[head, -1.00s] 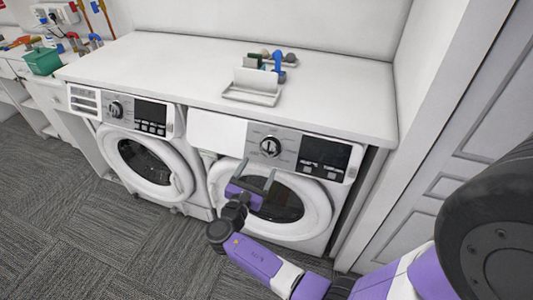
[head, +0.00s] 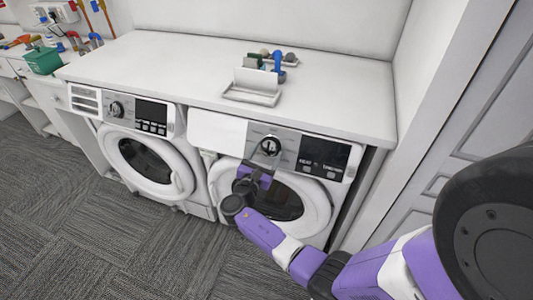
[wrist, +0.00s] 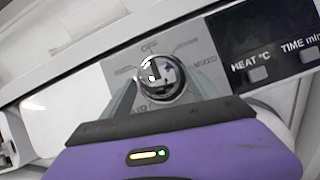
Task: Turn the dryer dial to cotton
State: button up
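The dial (head: 270,146) is a round silver and black knob on the grey panel of the right-hand machine. It also shows in the wrist view (wrist: 161,72), with its marks around it. My gripper (head: 262,162) is just in front of and below the dial. In the wrist view my gripper (wrist: 165,88) is open, with one grey finger on each side of the dial's lower part. Whether either finger touches it I cannot tell.
A dark display (head: 323,157) with HEAT and TIME labels is right of the dial. The round door (head: 313,210) is below. A second machine (head: 150,165) with its own dial stands to the left. The white countertop (head: 190,65) overhangs both. A door frame is at the right.

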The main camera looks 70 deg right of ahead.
jog(key=c, duration=1.1)
jog(key=shift+o, duration=0.2)
jog(key=shift+w+f+m+g+b, duration=0.1)
jog(key=shift+m+g+b, duration=0.2)
jog(key=shift+m+b, duration=0.2)
jog(key=m+b, duration=0.1)
jog(key=m+g+b, duration=0.1)
jog(key=m, duration=0.1)
jog(key=shift+w+g+b, duration=0.2)
jog(key=shift+g+b, duration=0.1)
jog(key=m+g+y+b, duration=0.1)
jog(key=m+g+b, duration=0.1)
jog(key=m, duration=0.2)
jog(key=shift+w+m, duration=0.1)
jog(key=shift+m, duration=0.2)
jog(key=shift+r+m+g+y+b, duration=0.2)
jog(key=shift+m+g+y+b, duration=0.35)
jog(key=shift+m, duration=0.75)
jog(key=o, duration=1.4)
